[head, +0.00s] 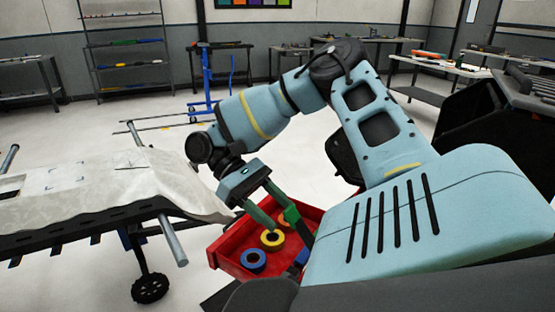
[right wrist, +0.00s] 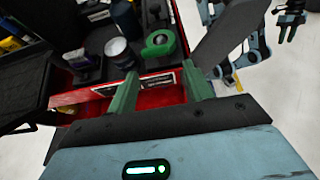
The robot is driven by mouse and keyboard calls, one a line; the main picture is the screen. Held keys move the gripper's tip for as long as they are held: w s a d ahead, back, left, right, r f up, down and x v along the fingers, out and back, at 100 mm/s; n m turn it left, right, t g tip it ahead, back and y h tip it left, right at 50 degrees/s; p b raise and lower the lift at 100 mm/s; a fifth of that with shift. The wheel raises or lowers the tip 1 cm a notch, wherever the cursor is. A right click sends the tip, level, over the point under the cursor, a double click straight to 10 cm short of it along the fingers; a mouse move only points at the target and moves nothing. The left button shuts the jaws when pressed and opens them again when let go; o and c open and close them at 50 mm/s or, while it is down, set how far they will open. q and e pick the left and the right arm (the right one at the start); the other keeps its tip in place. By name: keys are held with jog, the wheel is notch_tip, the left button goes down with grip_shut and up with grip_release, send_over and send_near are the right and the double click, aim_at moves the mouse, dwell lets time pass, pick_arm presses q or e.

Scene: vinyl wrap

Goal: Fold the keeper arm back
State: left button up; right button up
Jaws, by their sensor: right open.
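My right gripper (head: 268,222) reaches down over the open red drawer (head: 228,258), its green fingers spread. In the right wrist view the fingers (right wrist: 160,92) stand apart with nothing visible between them. A dark flat bar (right wrist: 232,32) rises beside the right-hand finger; it may be the keeper arm, but its hinge is hidden and I cannot tell whether it touches the finger. A dark bar (head: 304,232) also shows beside the fingers in the head view.

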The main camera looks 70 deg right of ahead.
jog(key=v, duration=0.6)
jog(key=shift+w+p, duration=0.3)
jog(key=shift+p, duration=0.15)
jog(key=shift+r, duration=0.15)
